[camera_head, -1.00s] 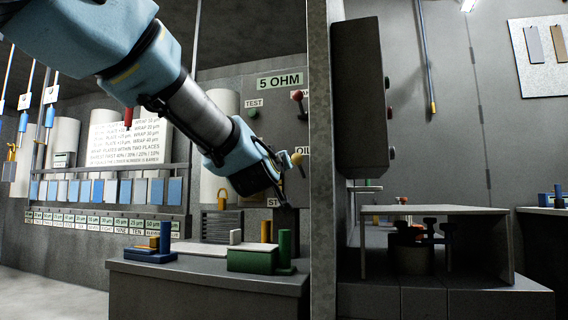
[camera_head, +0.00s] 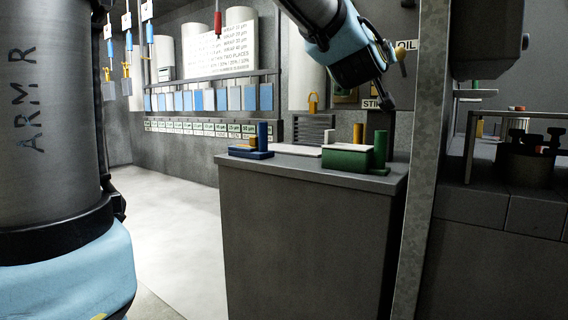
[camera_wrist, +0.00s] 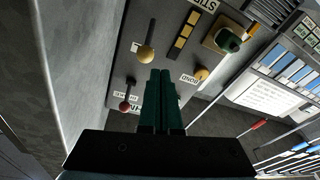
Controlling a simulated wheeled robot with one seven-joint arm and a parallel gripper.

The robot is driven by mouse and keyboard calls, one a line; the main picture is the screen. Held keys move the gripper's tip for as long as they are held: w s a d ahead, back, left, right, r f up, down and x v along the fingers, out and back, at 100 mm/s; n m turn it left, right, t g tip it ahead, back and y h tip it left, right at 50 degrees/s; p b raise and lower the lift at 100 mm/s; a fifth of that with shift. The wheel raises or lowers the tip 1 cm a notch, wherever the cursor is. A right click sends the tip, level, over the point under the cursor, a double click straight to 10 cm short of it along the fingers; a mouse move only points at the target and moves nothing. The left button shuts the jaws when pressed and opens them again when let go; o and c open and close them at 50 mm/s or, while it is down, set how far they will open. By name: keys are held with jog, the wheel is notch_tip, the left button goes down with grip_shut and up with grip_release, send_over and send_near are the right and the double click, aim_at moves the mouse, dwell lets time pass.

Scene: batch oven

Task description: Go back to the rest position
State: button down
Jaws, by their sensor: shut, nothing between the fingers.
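My gripper (camera_head: 387,102) hangs below the blue wrist at the upper right of the head view, above and behind the counter's right end in the picture. In the wrist view the two dark green fingers (camera_wrist: 161,72) lie side by side, closed and empty. They point toward a grey control panel (camera_wrist: 175,55). I cannot judge the exact gap.
A grey counter (camera_head: 300,230) carries a green block fixture (camera_head: 347,159) and a blue one (camera_head: 250,153). A grey post (camera_head: 428,150) stands close right of the gripper. A rack of blue plates (camera_head: 207,99) lines the back wall. The floor (camera_head: 175,215) at left is clear.

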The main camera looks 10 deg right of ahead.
jog(key=w+a+f+g+y, duration=0.35)
jog(key=a+f, duration=0.45)
jog(key=f, duration=0.5)
jog(key=w+a+f+g+y, duration=0.2)
jog(key=a+f+g+y, duration=0.15)
jog(key=a+f, duration=0.8)
jog(key=s+a+f+n+g+y, duration=0.15)
jog(key=s+a+f+g, duration=0.25)
jog(key=s+a+f, duration=0.5)
jog(key=s+a+f+n+g+y, duration=0.1)
jog(key=s+a+f+g+y, duration=0.2)
jog(key=s+a+f, duration=0.65)
jog(key=w+d+r+p, duration=0.1)
jog(key=w+r+p, duration=0.2)
jog(key=r+p, duration=2.7)
jog(key=shift+d+p, duration=0.15)
jog(key=shift+p, duration=0.5)
jog(key=shift+w+f, duration=0.1)
jog(key=shift+w, duration=0.05)
